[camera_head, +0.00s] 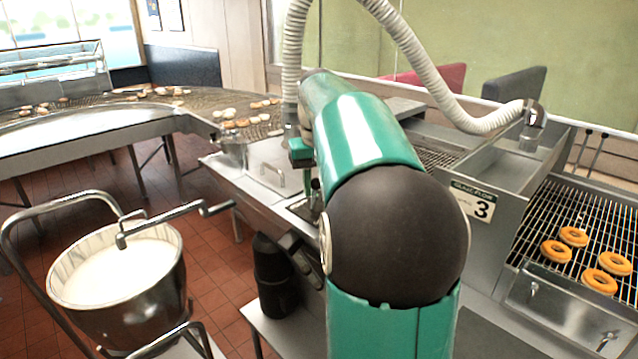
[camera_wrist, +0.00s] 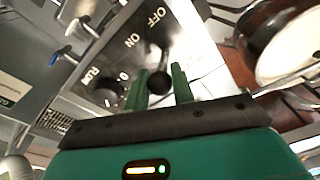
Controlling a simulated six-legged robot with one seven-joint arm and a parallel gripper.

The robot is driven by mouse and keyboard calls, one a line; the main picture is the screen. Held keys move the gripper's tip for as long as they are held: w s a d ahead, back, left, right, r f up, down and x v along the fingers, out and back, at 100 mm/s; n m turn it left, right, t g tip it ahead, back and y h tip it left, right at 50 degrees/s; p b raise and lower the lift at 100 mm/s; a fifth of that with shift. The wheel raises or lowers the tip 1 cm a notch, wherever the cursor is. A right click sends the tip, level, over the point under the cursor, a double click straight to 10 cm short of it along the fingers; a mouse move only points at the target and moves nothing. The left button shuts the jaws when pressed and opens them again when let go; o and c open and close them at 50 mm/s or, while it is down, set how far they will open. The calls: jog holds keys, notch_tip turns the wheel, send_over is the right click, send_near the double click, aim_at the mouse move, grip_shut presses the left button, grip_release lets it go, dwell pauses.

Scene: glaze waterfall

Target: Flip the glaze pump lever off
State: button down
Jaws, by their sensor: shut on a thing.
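The glaze pump lever (camera_wrist: 158,82) is a dark stem with a black ball end, in the middle of the wrist view. I cannot tell which mark the lever points to. In the head view my green arm hides the lever; one finger of my gripper (camera_head: 315,188) shows beside it. A sign (camera_head: 474,204) reading "Glaze pump 3" is on the metal tank to the right.
A mixing bowl (camera_head: 115,275) of white glaze stands at left. A ribbed hose (camera_head: 420,65) arches overhead. Several doughnuts lie on the right-hand rack (camera_head: 560,205).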

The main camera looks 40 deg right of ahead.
jog(key=a+h, duration=0.1)
jog(key=h, duration=0.1)
jog(key=a+h, duration=0.1)
jog(key=h, duration=0.1)
jog(key=shift+a, duration=0.35)
jog(key=shift+a+f+h, duration=0.15)
jog(key=shift+a+h, duration=0.25)
jog(key=shift+h, duration=0.5)
jog(key=shift+a+f+h, duration=0.1)
jog(key=shift+a+h, duration=0.3)
jog(key=shift+h, duration=0.5)
jog(key=c, duration=1.2)
grip_release()
jog(key=shift+a, duration=0.1)
jog(key=v, duration=1.3)
jog(key=shift+s+a+r, duration=0.15)
jog(key=shift+s+a, duration=0.1)
jog(key=shift+a, duration=0.1)
